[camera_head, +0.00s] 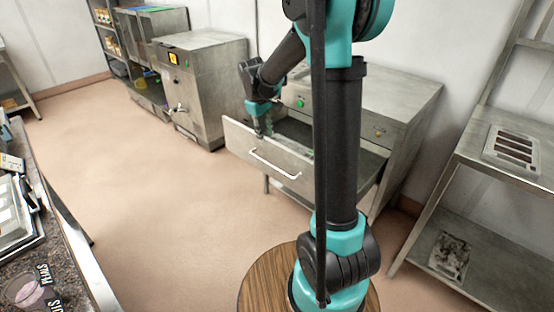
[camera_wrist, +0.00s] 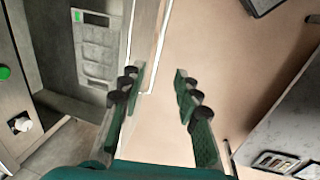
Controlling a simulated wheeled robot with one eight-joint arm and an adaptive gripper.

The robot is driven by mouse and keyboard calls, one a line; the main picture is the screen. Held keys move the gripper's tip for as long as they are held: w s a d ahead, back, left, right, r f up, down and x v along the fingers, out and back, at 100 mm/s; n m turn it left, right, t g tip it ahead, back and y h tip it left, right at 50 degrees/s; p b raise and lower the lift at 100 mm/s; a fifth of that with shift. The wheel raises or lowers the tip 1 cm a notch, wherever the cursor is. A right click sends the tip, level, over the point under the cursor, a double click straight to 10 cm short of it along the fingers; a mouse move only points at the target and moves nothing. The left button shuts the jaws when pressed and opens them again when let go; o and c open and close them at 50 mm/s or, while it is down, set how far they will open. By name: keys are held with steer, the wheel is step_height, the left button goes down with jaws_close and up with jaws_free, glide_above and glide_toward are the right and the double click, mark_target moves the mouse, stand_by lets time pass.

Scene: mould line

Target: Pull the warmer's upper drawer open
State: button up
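The warmer (camera_head: 395,95) is a grey steel cabinet against the back wall. Its drawer stands pulled out, with its front panel (camera_head: 240,139) well away from the cabinet and part of its inside showing. A pale bar handle (camera_head: 275,166) runs across the front; it also shows in the wrist view (camera_wrist: 159,45). My gripper (camera_head: 261,132) is at the top edge of the drawer front, towards its left end. In the wrist view its fingers (camera_wrist: 157,88) are apart, with the left finger over the front panel. I cannot tell whether it touches. My arm hides part of the warmer.
A moulded tray (camera_wrist: 97,45) lies in the drawer. Another steel cabinet (camera_head: 205,85) stands to the left, and a steel rack with a slotted tray (camera_head: 512,150) to the right. A dark counter (camera_head: 65,245) is at front left. The floor (camera_head: 160,190) before the drawer is clear.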

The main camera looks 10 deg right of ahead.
mark_target(272, 166)
steer(key=d+f, duration=0.1)
steer(key=f, duration=0.4)
steer(key=w+f, duration=0.1)
steer(key=f, duration=0.5)
steer(key=w+d+f, duration=0.1)
steer(key=f, duration=0.4)
steer(key=shift+d+f, duration=0.2)
steer(key=shift+d, duration=0.15)
steer(key=shift+s, duration=0.1)
jaws_close()
